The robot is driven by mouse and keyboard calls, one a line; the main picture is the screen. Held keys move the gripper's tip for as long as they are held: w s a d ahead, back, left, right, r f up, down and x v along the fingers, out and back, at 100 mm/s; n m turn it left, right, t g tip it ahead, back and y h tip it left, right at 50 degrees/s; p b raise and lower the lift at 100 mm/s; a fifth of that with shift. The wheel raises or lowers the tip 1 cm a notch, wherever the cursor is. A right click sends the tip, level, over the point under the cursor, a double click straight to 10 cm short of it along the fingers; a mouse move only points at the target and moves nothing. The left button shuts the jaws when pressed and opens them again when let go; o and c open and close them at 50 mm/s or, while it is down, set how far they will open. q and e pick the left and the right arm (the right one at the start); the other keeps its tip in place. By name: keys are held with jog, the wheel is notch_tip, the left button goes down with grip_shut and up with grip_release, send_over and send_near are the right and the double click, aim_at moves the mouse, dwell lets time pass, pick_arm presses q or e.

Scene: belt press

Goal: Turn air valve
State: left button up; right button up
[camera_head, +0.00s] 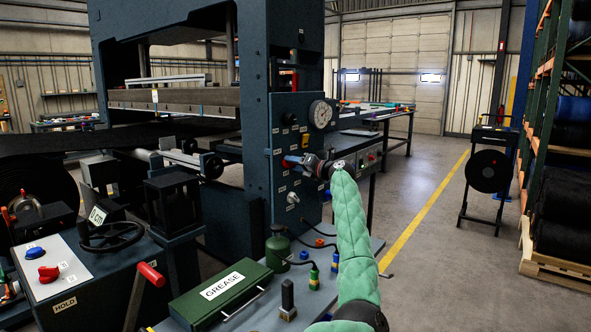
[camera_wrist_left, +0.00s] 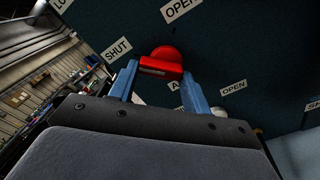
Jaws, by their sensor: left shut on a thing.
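The air valve has a red handle (camera_wrist_left: 160,68) on a round red hub, in the left wrist view. It sits on the dark panel between a SHUT label (camera_wrist_left: 118,49) and an OPEN label (camera_wrist_left: 182,9). A label starting with A is partly hidden beside a finger. My left gripper (camera_wrist_left: 165,82) has its blue fingers on both sides of the handle and is shut on it. In the head view my left gripper (camera_head: 291,161) is at the front of the press panel (camera_head: 289,112) below the gauge, and largely hides the valve. My right gripper is not in view.
A pressure gauge (camera_head: 320,114) sits above my gripper, and a silver knob (camera_head: 293,198) below it. A green GREASE box (camera_head: 222,293) and a green oil can (camera_head: 278,248) are on the bench in front. A control console (camera_head: 60,275) stands left.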

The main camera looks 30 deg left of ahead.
pick_arm(q)
jog(key=shift+f, duration=0.2)
dwell(0.3)
jog(key=o, duration=1)
jog(key=shift+r, duration=0.1)
jog(key=d, duration=0.5)
jog(key=d+b, duration=0.1)
jog(key=d, duration=0.1)
jog(key=shift+s+d, duration=0.3)
jog(key=shift+d, duration=0.1)
